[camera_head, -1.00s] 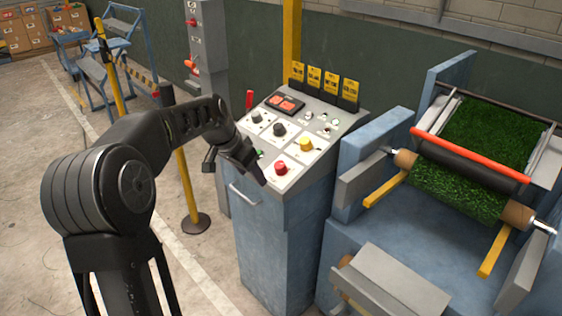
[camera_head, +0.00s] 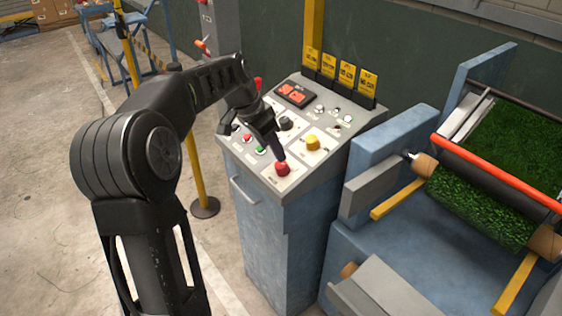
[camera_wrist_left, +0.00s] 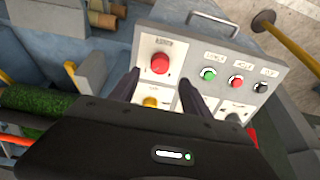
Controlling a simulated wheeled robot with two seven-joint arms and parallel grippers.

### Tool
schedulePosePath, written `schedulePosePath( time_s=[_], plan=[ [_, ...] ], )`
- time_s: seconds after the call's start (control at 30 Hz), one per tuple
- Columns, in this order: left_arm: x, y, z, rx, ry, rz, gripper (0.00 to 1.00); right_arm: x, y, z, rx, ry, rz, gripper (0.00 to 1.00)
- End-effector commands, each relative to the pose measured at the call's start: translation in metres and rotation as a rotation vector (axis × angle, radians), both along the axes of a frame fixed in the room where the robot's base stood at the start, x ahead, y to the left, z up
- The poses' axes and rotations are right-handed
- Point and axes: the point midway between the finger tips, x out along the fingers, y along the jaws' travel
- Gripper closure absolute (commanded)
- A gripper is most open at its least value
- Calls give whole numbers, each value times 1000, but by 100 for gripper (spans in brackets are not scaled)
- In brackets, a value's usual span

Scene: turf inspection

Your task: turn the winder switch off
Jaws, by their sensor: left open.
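The sloped control panel (camera_head: 311,172) carries a red knob (camera_head: 282,168) at its front corner, a yellow knob (camera_head: 312,142) and a black knob (camera_head: 286,123). I cannot read the labels to tell which one is the winder switch. My left gripper (camera_head: 280,153) points down over the panel, close to the red knob. In the left wrist view the open fingers (camera_wrist_left: 159,82) stand either side of the line to the red knob (camera_wrist_left: 160,63), and the yellow knob (camera_wrist_left: 151,101) shows between them. Contact cannot be told. My right gripper is not in view.
Small green (camera_wrist_left: 208,74), red (camera_wrist_left: 236,81) and black (camera_wrist_left: 261,87) controls sit beside the red knob. Yellow tags (camera_head: 345,74) stand behind the panel. The turf roll machine (camera_head: 400,245) is close on the right. A yellow post (camera_head: 197,170) stands left of the cabinet.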

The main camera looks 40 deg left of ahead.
Motion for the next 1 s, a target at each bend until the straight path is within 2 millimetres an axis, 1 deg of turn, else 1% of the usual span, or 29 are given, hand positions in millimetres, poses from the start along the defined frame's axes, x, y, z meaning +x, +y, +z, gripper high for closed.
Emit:
schedulePosePath(
  time_s=[0.17,0.5,0.6,0.7,0.93,1.0],
  plan=[
    [5,-2,-13,-2,4,0,45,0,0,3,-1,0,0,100],
    [23,-7,-59,-2,5,0,45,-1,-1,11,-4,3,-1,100],
    [27,-8,-67,-1,1,1,45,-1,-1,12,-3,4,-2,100],
    [28,-9,-71,-1,1,1,45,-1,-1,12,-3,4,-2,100],
    [28,-9,-72,-1,0,1,45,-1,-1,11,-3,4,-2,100],
    [28,-9,-72,-1,0,1,50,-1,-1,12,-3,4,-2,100]
  ],
)
